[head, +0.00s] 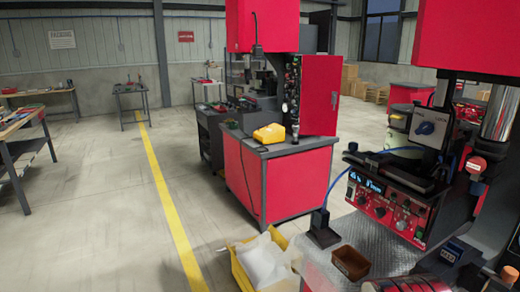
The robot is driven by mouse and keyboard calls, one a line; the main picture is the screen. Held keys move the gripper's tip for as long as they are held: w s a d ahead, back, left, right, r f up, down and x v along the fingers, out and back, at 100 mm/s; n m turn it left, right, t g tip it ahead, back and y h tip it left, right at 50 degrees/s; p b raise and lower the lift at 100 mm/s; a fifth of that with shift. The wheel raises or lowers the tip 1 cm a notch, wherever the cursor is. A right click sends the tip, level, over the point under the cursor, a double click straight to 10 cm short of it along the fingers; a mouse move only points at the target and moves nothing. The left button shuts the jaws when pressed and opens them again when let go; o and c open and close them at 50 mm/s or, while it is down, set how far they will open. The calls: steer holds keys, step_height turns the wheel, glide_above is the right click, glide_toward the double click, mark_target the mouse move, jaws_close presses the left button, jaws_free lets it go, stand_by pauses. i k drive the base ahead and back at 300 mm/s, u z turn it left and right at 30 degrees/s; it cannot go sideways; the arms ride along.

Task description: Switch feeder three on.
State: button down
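No feeder in the head view carries a number that I can read, so I cannot tell which one is feeder three. The nearest candidate is a red and black machine at the right, with a red control panel (385,210) on its front. The panel has a small lit blue display (366,182) and several round knobs. I cannot make out any switch position or marking on it. My gripper is not in view.
A red cabinet (272,178) with a grey top bears a yellow object (269,133). A yellow bin (241,273) with white bags and a brown open box (350,262) are low in front. Clear floor with a yellow line (165,195) lies at the left.

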mark_target(349, 194)
steer(key=k, duration=0.65)
steer(key=u, duration=0.35)
steer(key=i, duration=0.95)
steer(key=u, duration=0.65)
steer(key=i, duration=0.55)
steer(key=u, duration=0.15)
